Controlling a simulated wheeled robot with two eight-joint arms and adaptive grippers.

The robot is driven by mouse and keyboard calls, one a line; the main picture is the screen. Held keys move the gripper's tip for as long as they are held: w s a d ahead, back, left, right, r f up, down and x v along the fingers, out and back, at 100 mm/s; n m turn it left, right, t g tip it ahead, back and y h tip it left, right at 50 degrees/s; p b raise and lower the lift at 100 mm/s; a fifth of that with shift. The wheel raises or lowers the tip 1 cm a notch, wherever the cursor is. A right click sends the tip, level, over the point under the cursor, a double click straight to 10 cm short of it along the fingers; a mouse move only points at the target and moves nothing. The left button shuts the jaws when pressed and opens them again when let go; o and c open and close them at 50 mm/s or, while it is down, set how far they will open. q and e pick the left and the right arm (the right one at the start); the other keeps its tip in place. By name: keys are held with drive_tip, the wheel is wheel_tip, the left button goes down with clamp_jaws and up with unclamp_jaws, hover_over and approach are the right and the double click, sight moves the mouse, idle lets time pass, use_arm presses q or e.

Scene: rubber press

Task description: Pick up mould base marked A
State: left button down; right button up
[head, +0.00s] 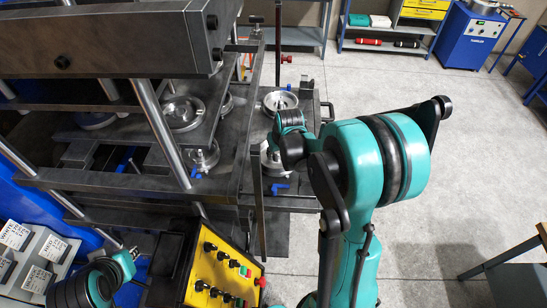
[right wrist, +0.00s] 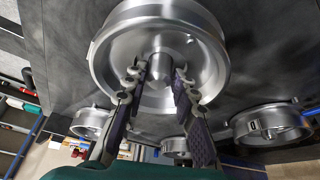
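In the right wrist view a round silver metal mould part (right wrist: 205,45) with a raised rim and a central post fills the top. My right gripper (right wrist: 157,80) is open, its two fingers on either side of the post, with gaps visible beside it. I see no letter A on this part. In the head view my right wrist (head: 291,140) hangs over the shelf at the press's right side and largely hides the mould part below it. Another round mould part (head: 280,101) sits farther back on that shelf. My left arm (head: 95,284) is at the lower left; its finger state is unclear.
The press (head: 110,45) stands at the left, with more round mould parts (head: 183,112) on its plates. A yellow button panel (head: 222,275) is in front. Labelled plates (head: 36,280) lie at lower left.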

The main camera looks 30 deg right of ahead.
drive_tip(key=shift+s+d+r, duration=0.1)
drive_tip(key=shift+s+r, duration=0.1)
drive_tip(key=shift+s, duration=0.2)
clamp_jaws()
drive_tip(key=shift+w, duration=0.15)
